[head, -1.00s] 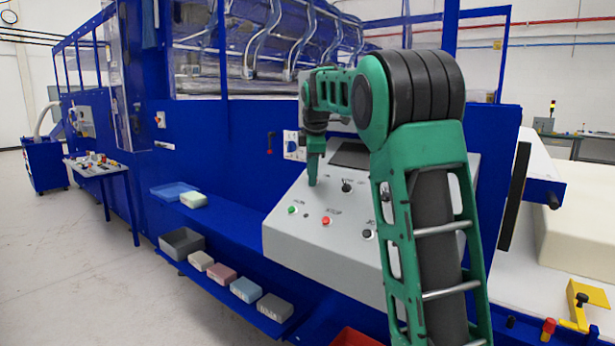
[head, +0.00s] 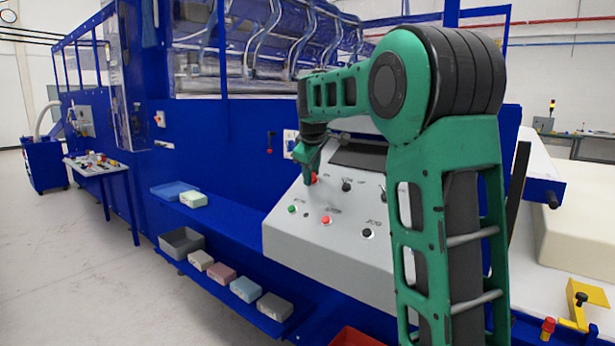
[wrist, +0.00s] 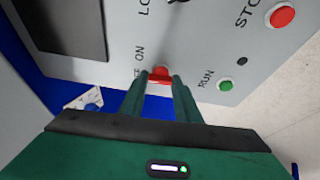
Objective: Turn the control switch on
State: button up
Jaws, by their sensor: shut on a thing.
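The grey control panel (head: 275,240) slopes up in front of the blue machine. A red control switch (wrist: 160,74) sits on it beside the "ON" label, with another label partly hidden by a finger. My gripper (wrist: 158,84) is shut on this switch, one green finger on each side. In the head view the red switch (head: 313,178) shows just under the gripper tips (head: 308,162), at the panel's upper left. Which position the switch is turned to I cannot tell.
The panel also has a green run button (head: 292,209), a red stop button (head: 326,219) and black knobs (head: 347,187). A dark screen (head: 358,155) is at the top. Shelves on the left hold foam blocks (head: 222,273) and a grey bin (head: 181,243).

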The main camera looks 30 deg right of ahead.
jog(key=m, duration=0.1)
jog(key=m+h, duration=0.1)
jog(key=m, duration=0.2)
jog(key=shift+s+a+f+m+h, duration=0.1)
jog(key=shift+a+f+m+h, duration=0.1)
jog(key=shift+f+m+h, duration=0.15)
jog(key=shift+a+m+h, duration=0.1)
jog(key=shift+m+h, duration=0.65)
jog(key=shift+m, duration=1.2)
jog(key=o, duration=1)
jog(key=shift+o, duration=0.2)
jog(key=shift+r, duration=0.1)
jog(key=shift+r, duration=0.1)
